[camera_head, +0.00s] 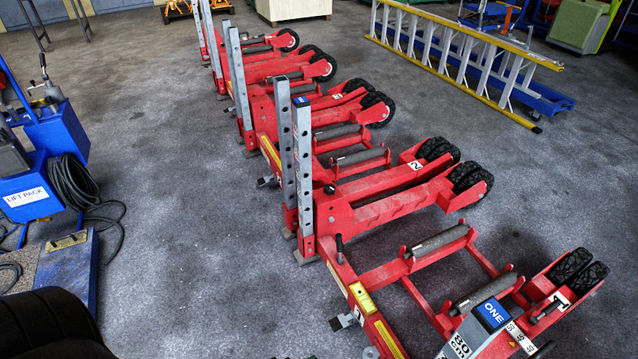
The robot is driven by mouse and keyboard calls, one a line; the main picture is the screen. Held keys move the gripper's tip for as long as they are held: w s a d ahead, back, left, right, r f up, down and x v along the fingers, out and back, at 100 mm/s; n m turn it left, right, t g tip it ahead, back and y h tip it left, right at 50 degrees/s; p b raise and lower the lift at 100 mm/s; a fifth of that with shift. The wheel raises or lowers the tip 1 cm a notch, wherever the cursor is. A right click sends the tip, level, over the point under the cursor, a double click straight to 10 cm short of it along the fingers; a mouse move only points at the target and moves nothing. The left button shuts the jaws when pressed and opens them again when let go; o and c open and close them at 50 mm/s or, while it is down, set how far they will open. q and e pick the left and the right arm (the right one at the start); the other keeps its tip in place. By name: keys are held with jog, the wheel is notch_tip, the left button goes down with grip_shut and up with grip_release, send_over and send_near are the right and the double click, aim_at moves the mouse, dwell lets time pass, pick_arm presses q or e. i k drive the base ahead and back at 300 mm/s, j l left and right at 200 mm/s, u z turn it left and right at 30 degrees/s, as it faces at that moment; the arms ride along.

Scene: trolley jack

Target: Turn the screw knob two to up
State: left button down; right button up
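Several red trolley jacks stand in a row on the floor. The one marked "2" (399,192) is in the middle right, with a grey upright post with holes (303,165) at its left end and black wheels (468,178) at its right. A small black knob-like part (330,189) shows near the foot of that post. Another small dark fitting (267,181) sticks out left of the frame. I cannot tell which is screw knob two or how it is turned. Neither of my grippers is in view.
The nearest jack carries a blue "ONE" label (493,313) and a black-topped lever (340,248). A blue "LIFT PACK" unit (59,132) with a coiled black cable (78,183) stands left. Floor (190,230) left of the jacks is clear.

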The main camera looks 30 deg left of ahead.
aim_at(330, 189)
jog(key=j, duration=0.95)
jog(key=i+j, duration=0.1)
jog(key=j, duration=0.2)
jog(key=i+j, duration=0.15)
jog(key=j, duration=0.15)
jog(key=i+j, duration=0.1)
jog(key=j, duration=0.2)
jog(key=i+j, duration=0.15)
jog(key=j, duration=0.15)
jog(key=i+j, duration=0.35)
jog(key=j, duration=0.25)
